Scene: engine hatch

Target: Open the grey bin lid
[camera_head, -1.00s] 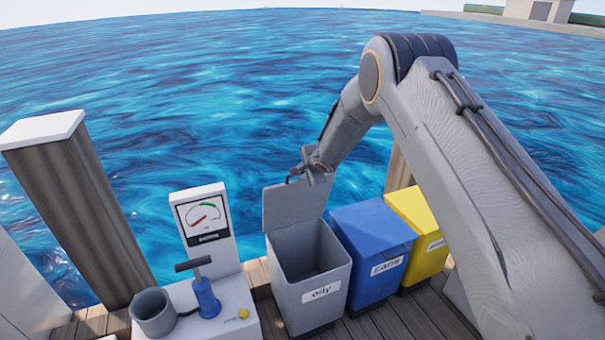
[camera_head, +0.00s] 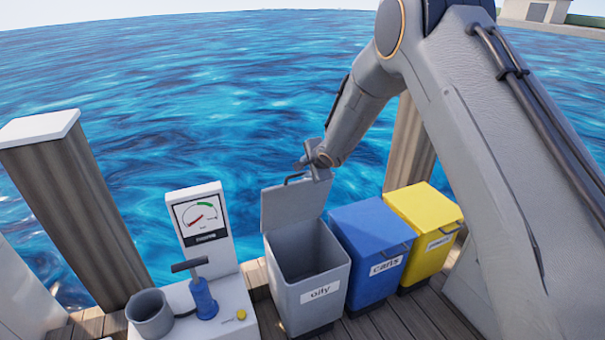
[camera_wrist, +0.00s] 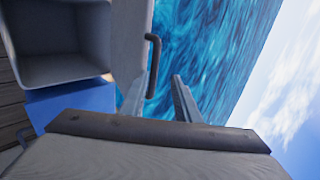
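The grey bin (camera_head: 320,298), labelled "oily", stands with its lid (camera_head: 286,207) swung up and roughly upright at the back edge, so its empty-looking inside shows. The lid also shows in the wrist view (camera_wrist: 128,35), with its dark handle (camera_wrist: 154,62) at the free edge. Nothing is held.
A blue bin (camera_head: 370,265) labelled "cans" and a yellow bin (camera_head: 428,235), both shut, stand right of the grey bin. At left are a gauge panel (camera_head: 203,225), a blue pump (camera_head: 202,297), a grey cup (camera_head: 150,315) and a wooden post (camera_head: 75,215). Water lies behind.

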